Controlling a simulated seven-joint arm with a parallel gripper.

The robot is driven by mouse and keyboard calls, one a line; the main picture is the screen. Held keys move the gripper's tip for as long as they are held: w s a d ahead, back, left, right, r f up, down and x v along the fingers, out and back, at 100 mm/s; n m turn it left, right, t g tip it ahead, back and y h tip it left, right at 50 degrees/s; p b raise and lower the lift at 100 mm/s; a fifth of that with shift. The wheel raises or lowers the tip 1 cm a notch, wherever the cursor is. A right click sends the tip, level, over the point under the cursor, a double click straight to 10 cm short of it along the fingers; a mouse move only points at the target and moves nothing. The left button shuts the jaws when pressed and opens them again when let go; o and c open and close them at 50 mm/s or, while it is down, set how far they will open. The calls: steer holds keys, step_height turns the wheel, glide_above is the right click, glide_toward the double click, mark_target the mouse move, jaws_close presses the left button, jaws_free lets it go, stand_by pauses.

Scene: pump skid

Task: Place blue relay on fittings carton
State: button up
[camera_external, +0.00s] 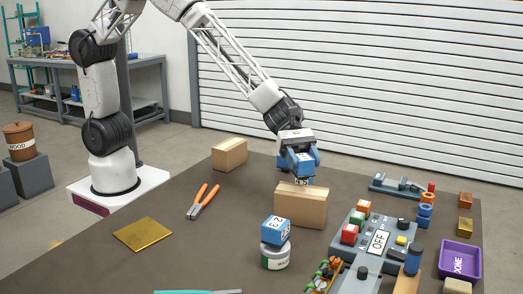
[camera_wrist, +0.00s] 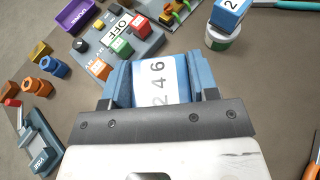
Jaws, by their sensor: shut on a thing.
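My gripper (camera_wrist: 160,88) is shut on a blue relay (camera_wrist: 178,88), a blue block with a white face printed with numbers. In the external view my gripper (camera_external: 300,163) points down over a brown carton (camera_external: 299,210) near the middle of the table. The relay is right above the carton's top; I cannot tell whether they touch. The carton is hidden in the wrist view behind the relay and gripper. A second, smaller brown carton (camera_external: 229,155) stands farther back left. No writing is readable on either carton, so I cannot tell which is the fittings one.
Another blue block (camera_external: 275,231) with a number label sits on a round tin (camera_external: 275,256) in front of the carton. A grey control panel (camera_external: 378,240) with an OFF sign stands right. Orange pliers (camera_external: 203,201) and a brass plate (camera_external: 143,234) lie left. A purple tray (camera_external: 460,259) is far right.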

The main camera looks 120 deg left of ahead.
mark_target(303, 171)
stand_by(0.3)
steer(key=shift+f, duration=1.7)
steer(key=shift+f, duration=0.2)
steer(key=o, duration=1)
steer(key=shift+r, duration=0.15)
steer(key=shift+a+r, duration=0.1)
steer(key=shift+a, duration=0.05)
steer(key=v, duration=1.1)
steer(key=shift+s+a, duration=0.2)
steer(key=shift+s, duration=0.1)
steer(key=shift+r, duration=0.2)
